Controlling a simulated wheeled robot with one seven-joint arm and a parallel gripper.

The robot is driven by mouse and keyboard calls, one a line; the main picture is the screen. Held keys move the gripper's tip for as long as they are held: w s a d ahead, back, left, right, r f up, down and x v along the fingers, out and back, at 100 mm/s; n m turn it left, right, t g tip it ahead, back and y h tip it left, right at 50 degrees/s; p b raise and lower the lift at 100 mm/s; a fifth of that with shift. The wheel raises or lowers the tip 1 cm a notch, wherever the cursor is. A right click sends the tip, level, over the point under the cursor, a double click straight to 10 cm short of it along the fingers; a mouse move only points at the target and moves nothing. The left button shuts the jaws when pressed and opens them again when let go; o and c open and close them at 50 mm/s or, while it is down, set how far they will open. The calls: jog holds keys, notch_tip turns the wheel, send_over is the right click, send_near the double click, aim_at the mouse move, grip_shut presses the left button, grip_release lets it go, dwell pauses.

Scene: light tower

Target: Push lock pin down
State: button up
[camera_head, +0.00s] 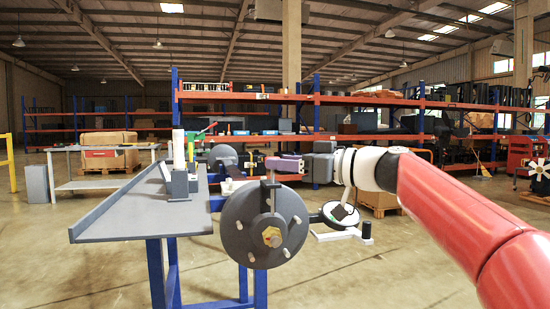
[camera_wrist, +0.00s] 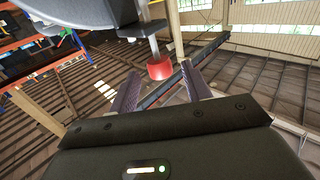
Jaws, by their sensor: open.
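In the camera_wrist view a red knob (camera_wrist: 160,68) sits on the end of a thin grey pin (camera_wrist: 154,48) that comes out of a large grey part (camera_wrist: 95,12). My gripper (camera_wrist: 161,72) is open, with one purple-grey finger on each side of the knob; I cannot tell whether either touches it. In the camera_head view my gripper (camera_head: 272,164) is level, just above the grey round plate (camera_head: 240,226) and the dark upright piece (camera_head: 268,196) at its top. The red knob does not show clearly there.
A grey table (camera_head: 130,212) with a raised edge and blue legs stands to the left, with a small upright fixture (camera_head: 180,182) on it. Shelving racks (camera_head: 360,100) line the back. A dark disc (camera_head: 341,213) sits right of the plate. Open floor lies in front.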

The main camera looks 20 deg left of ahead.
jog(key=shift+p+x, duration=0.45)
jog(key=shift+x, duration=1.35)
grip_shut()
